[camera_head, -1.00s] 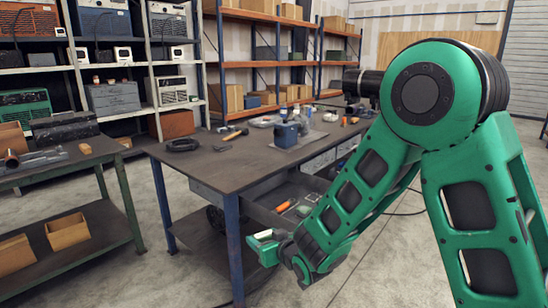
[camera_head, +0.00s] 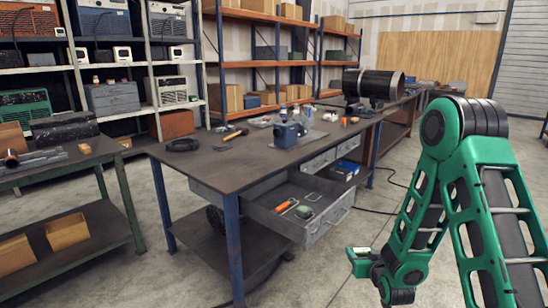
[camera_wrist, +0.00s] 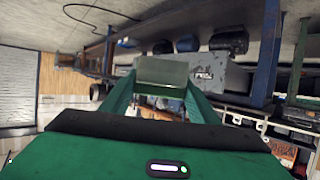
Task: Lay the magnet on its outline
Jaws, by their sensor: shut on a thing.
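My gripper (camera_head: 358,256) is in front of the workbench, low and to the right of the open drawer (camera_head: 326,222). In the wrist view its two green fingers are shut on a plain grey-green block (camera_wrist: 162,76), which I take to be the magnet. The block is clear of any surface. Inside the drawer a pale rectangular outline (camera_head: 313,197) shows on the dark floor. I cannot tell for sure that it is the magnet's outline. An orange-handled tool (camera_head: 287,206) and a small green item (camera_head: 304,212) lie near it.
The workbench (camera_head: 225,165) bears a blue machine (camera_head: 287,134), a hammer (camera_head: 235,133) and a black coil (camera_head: 183,145). A blue leg (camera_head: 233,245) stands left of the drawer. The floor (camera_head: 330,285) around my gripper is mostly clear.

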